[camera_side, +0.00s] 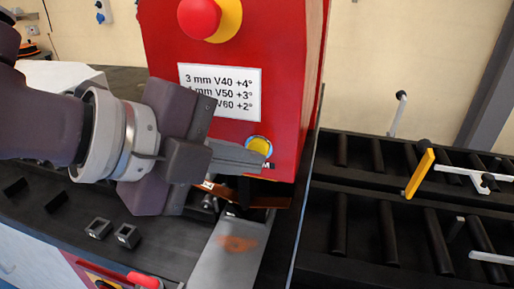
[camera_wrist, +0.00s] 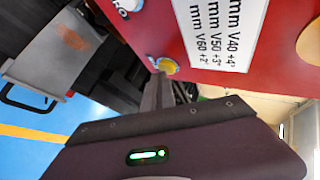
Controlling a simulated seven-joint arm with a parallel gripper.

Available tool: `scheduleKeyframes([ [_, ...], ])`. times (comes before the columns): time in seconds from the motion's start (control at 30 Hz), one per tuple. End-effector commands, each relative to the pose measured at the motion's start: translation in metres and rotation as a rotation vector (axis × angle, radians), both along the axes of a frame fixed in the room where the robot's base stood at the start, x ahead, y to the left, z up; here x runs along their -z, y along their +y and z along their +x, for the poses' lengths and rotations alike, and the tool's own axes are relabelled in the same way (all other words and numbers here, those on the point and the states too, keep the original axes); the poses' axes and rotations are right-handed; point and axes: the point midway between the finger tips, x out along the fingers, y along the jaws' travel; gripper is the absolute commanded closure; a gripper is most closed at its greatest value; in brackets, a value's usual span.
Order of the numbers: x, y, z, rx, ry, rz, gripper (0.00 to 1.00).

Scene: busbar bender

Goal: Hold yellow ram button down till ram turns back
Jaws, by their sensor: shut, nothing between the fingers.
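The yellow ram button (camera_side: 259,146) sits low on the front of the red machine housing (camera_side: 270,75), in a pale round collar. My gripper (camera_side: 262,160) is shut and empty, with its fingertips at the button's lower edge in the side view. In the wrist view the button (camera_wrist: 167,66) shows just beyond the tips of my shut fingers (camera_wrist: 160,78). I cannot tell whether the tips press it or only lie close. The ram is mostly hidden behind my gripper; a copper-coloured strip (camera_side: 270,201) shows below the housing.
A red emergency knob (camera_side: 199,16) on a yellow base and a white label (camera_side: 220,92) are above the button. A grey plate (camera_side: 228,250) lies below the housing. A black roller table (camera_side: 400,215) with a yellow stop (camera_side: 419,174) stands to the right.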

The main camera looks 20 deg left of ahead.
Motion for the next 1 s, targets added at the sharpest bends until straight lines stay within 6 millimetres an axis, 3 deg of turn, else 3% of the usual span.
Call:
scheduleKeyframes([
  [0.2,0.000,0.000,-0.012,0.003,-0.001,0.000,1.00],
  [0.5,0.000,0.000,-0.014,0.003,-0.001,0.000,1.00],
  [1.0,0.000,-0.001,-0.060,0.004,0.000,0.000,1.00],
])
